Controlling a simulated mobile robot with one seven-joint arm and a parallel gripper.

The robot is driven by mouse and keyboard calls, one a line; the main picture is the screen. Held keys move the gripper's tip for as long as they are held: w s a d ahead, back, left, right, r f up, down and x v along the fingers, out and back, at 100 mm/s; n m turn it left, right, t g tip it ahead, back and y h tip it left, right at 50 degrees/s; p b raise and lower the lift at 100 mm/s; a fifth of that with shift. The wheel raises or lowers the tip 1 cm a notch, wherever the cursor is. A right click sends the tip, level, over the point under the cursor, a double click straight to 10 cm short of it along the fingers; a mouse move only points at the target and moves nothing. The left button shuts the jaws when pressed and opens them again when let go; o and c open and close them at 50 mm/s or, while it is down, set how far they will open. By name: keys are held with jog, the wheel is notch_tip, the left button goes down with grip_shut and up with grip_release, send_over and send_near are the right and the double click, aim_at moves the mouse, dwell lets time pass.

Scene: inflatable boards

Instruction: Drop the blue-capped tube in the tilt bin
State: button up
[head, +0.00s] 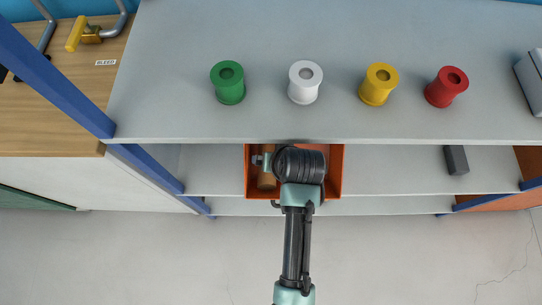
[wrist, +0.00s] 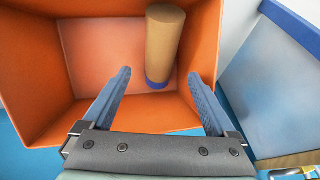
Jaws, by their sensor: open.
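The tilt bin is an orange open box (head: 337,172) on the lower shelf in the head view. It fills much of the wrist view (wrist: 40,90). A tan tube with a blue cap (wrist: 165,40) is inside the bin, its blue end towards me against the bin's inner surface. In the head view the tan tube (head: 267,181) shows at the left of the bin, partly covered by my wrist. My gripper (wrist: 160,75) is open, its fingers apart on either side of the tube's blue end and not closed on it. My arm hides much of the bin in the head view.
On the top shelf stand a green spool (head: 229,84), a white spool (head: 304,82), a yellow spool (head: 379,84) and a red spool (head: 446,87). A dark grey block (head: 456,160) lies right of the bin. Blue posts (head: 60,80) frame the shelves.

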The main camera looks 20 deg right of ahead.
jog(key=shift+v, duration=1.85)
